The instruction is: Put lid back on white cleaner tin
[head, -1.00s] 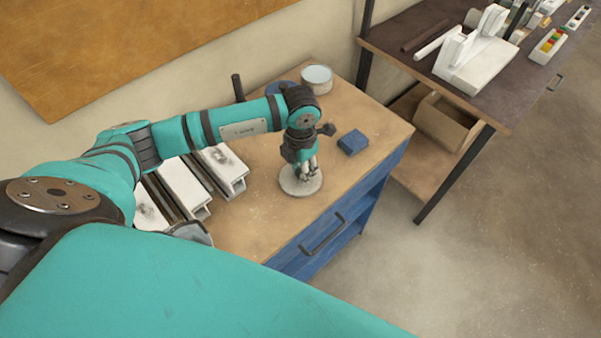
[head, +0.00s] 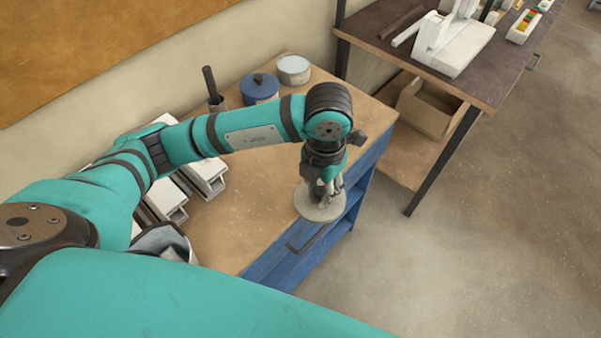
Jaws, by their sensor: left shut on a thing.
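My left gripper (head: 328,192) is shut on a pale grey round lid (head: 319,208). The lid hangs level below the fingers and shows over the front edge of the bench, apparently raised above it. The white cleaner tin (head: 294,72) stands upright at the far back corner of the bench, with no knobbed lid on it and a pale bluish top. The gripper and lid are well in front of the tin, apart from it. My right gripper is not in view.
A blue tin with a knobbed lid (head: 260,88) stands close left of the white tin. Left of that is a dark rod in a holder (head: 214,97). White profiles (head: 165,203) lie at the bench's left. A dark shelf table (head: 470,80) stands at the right.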

